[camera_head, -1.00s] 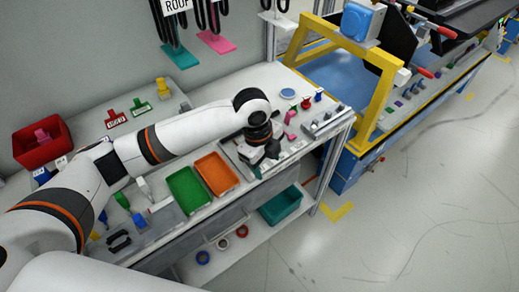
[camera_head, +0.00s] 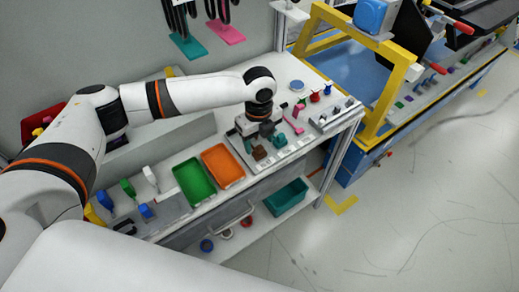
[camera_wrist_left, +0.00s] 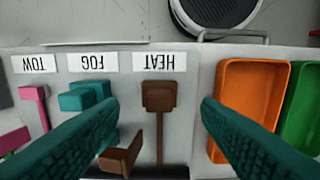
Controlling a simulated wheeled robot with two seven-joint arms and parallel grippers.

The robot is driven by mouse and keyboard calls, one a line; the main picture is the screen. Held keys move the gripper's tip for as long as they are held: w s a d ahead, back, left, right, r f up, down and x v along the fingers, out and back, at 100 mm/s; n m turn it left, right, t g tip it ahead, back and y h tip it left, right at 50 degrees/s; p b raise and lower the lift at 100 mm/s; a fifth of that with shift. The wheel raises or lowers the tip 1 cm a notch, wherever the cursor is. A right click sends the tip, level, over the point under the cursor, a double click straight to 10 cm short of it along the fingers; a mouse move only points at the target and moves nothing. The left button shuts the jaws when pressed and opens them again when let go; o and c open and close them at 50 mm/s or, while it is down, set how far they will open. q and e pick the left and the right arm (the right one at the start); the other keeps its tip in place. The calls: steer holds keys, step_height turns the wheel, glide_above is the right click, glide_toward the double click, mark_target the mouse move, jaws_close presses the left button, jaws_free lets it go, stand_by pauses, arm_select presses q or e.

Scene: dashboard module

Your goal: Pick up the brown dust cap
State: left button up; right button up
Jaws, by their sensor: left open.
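My left gripper (camera_head: 264,138) is open above the panel at the right of the bench. In the left wrist view its two teal fingers (camera_wrist_left: 157,108) stand wide apart, with nothing held between them. A brown piece (camera_wrist_left: 160,96) with a thin stem lies below the HEAT label, between the fingers. A second brown piece (camera_wrist_left: 122,158) sits lower, beside the left-hand finger, tilted. I cannot tell for certain which brown piece is the dust cap. Brown also shows under the gripper in the head view (camera_head: 259,153). My right gripper is not in view.
A teal piece (camera_wrist_left: 84,96) is below the FOG label, partly behind the finger. A pink piece (camera_wrist_left: 36,100) is below TOW. Orange (camera_head: 222,166) and green (camera_head: 193,185) trays stand left of the panel. A teal bin (camera_head: 285,198) is on the lower shelf.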

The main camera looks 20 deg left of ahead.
mark_target(259, 147)
arm_select(q)
step_height(259, 147, down, 4)
steer(key=shift+d+f, duration=0.1)
steer(key=shift+f, duration=0.05)
steer(key=shift+c, duration=0.6)
steer(key=c, duration=1.1)
